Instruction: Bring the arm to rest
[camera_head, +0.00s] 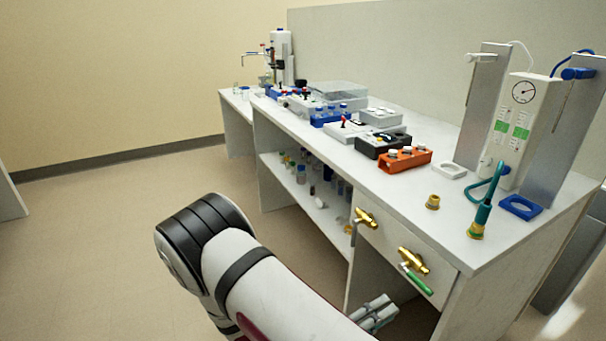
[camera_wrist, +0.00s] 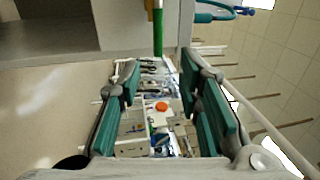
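My arm (camera_head: 262,274) reaches in from the bottom of the head view, bent at a black-banded joint, in front of the bench. My gripper (camera_wrist: 160,72) shows in the wrist view with its two teal-padded fingers spread apart and nothing between them. In the head view, what looks like its end shows low beside the bench front, partly hidden by my arm. A green handle (camera_wrist: 158,30) hangs just beyond the fingertips in the wrist view, apart from them. The green handle also shows in the head view (camera_head: 416,281), below a brass valve (camera_head: 413,260).
The white bench (camera_head: 450,195) runs along the right, with an orange rack (camera_head: 404,160), a black device (camera_head: 383,143) and a gauge panel (camera_head: 523,120) on top. A second brass valve (camera_head: 366,217) sticks out of its front. The floor (camera_head: 100,240) at left is clear.

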